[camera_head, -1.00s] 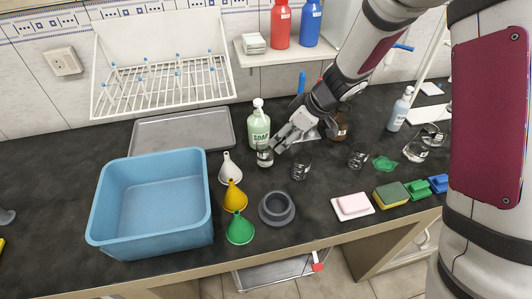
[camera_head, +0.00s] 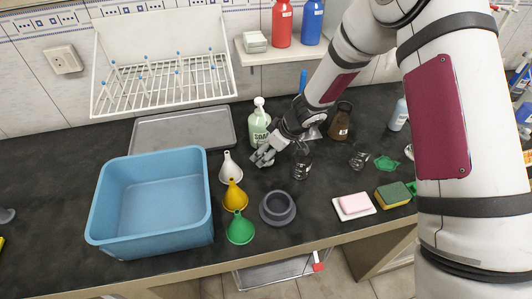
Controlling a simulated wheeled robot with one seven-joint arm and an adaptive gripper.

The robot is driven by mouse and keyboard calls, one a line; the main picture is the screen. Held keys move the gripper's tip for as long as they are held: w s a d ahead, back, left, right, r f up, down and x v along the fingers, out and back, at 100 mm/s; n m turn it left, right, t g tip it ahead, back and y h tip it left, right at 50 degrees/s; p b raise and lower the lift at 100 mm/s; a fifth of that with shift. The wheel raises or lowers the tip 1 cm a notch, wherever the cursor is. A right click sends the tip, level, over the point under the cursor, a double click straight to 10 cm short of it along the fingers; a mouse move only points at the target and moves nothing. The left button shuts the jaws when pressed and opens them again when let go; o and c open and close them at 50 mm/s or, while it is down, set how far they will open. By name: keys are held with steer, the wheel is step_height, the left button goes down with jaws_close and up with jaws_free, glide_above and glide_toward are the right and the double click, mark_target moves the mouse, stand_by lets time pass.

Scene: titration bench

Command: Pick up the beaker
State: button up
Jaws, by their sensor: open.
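A small clear glass vessel (camera_head: 302,168) stands on the dark bench right of my gripper, and another (camera_head: 358,160) stands further right. Both are small and hard to make out, so I cannot tell which is the beaker. My gripper (camera_head: 263,159) is open, just in front of the green soap bottle (camera_head: 257,130). Its fingers point down and left. It covers the spot where a third small glass showed earlier, so that glass is hidden or hardly visible. I cannot tell if the fingers touch it or are around it.
Left of my gripper stand a white funnel (camera_head: 230,170), a yellow funnel (camera_head: 235,197) and a green funnel (camera_head: 240,230), beside a blue basin (camera_head: 150,240). A grey round bowl (camera_head: 277,220) is in front. A brown bottle (camera_head: 339,122) stands behind right.

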mark_target(258, 145)
steer(key=shift+w+a+f, duration=0.1)
steer(key=shift+a+f, duration=0.05)
steer(key=shift+f, duration=0.15)
steer(key=c, duration=1.4)
steer(key=shift+r, duration=0.2)
steer(key=shift+c, duration=0.2)
steer(key=shift+s+r, duration=0.25)
steer(key=shift+s, duration=0.15)
step_height(258, 145, up, 6)
steer(key=s+d, duration=0.2)
steer(key=s, duration=0.7)
steer(key=s+d, duration=0.3)
steer(key=s, duration=0.6)
steer(key=shift+d+r, duration=0.15)
steer(key=shift+r, duration=0.05)
